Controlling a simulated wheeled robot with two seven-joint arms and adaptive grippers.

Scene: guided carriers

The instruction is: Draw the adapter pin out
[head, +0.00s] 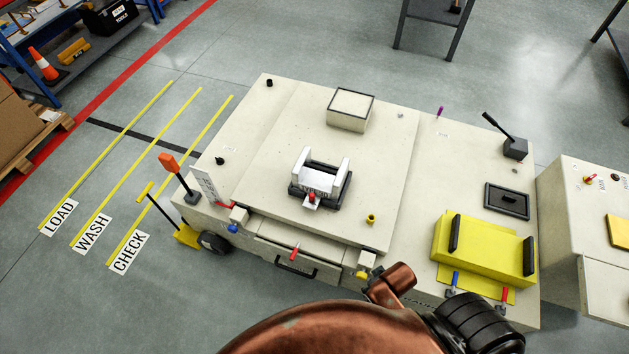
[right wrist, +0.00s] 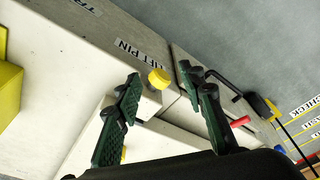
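A white adapter-like fixture (head: 320,176) stands on a dark base on the middle of the cream bench. A small red-tipped pin (head: 312,197) shows at its front; I cannot tell for sure that this is the adapter pin. In the right wrist view, my right gripper (right wrist: 160,82) is open and empty, its green-padded fingers spread apart. A round yellow knob (right wrist: 159,78) beside a "LIFT PIN" label (right wrist: 134,54) appears in the gap between the fingertips, apparently beyond them and not gripped. My left gripper is not in view.
A yellow box (head: 484,250) with black handles sits at the bench's right. A yellow cup-shaped knob (head: 371,218), a black drawer handle (head: 297,266) and a red lever (head: 295,250) are near the front. My copper arm covers the bottom middle.

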